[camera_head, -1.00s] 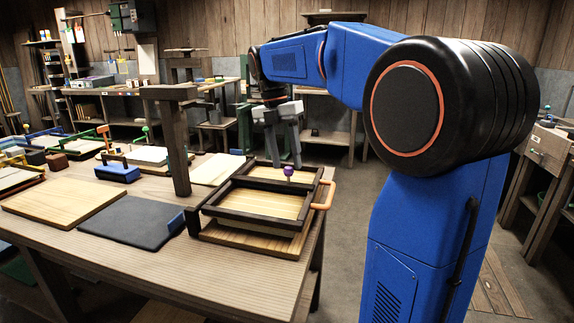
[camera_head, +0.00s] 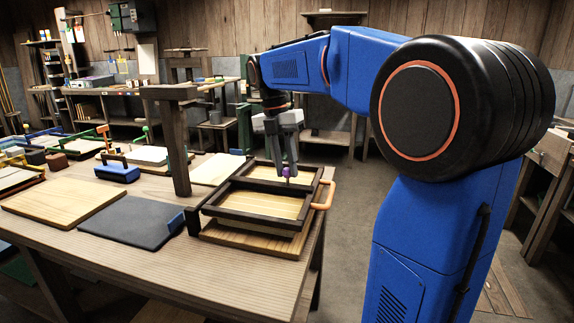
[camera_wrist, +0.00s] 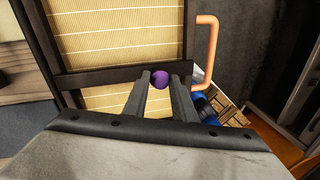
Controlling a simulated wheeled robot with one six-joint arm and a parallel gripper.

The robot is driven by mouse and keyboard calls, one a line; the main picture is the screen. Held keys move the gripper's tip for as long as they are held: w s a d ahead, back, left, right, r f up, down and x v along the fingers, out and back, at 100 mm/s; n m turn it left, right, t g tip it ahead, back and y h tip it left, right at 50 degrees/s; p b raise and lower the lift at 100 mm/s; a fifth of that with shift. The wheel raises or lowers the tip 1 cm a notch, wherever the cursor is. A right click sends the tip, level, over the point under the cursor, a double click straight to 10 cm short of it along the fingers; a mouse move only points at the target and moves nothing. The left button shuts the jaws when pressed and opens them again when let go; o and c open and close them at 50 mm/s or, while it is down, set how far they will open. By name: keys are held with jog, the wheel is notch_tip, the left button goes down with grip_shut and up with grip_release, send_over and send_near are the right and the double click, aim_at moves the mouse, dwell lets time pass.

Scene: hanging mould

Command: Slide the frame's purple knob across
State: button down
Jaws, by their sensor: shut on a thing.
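The dark wooden frame (camera_head: 262,216) stands at the right end of the bench, with pale ribbed panels inside it and an orange handle (camera_head: 325,196) on its right side. The purple knob (camera_wrist: 162,80) sits on the frame's dark crossbar. My gripper (camera_wrist: 160,84) has its two fingers on either side of the knob and is shut on it. In the head view my gripper (camera_head: 284,172) comes down from above onto the crossbar and partly hides the knob.
A wooden post (camera_head: 178,145) with a top arm stands left of the frame. A dark grey mat (camera_head: 128,220) and a wooden board (camera_head: 65,203) lie on the bench to the left. Open floor lies to the right of the bench.

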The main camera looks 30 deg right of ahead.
jog(key=s+a, duration=0.8)
jog(key=shift+s+a, duration=0.3)
jog(key=shift+a, duration=0.05)
jog(key=c, duration=1.5)
grip_release()
jog(key=shift+s+a, duration=0.1)
jog(key=shift+o, duration=0.2)
notch_tip(320, 180, up, 17)
jog(key=w+a, duration=0.1)
jog(key=w, duration=0.2)
jog(key=shift+a, duration=0.4)
jog(key=shift+s, duration=0.15)
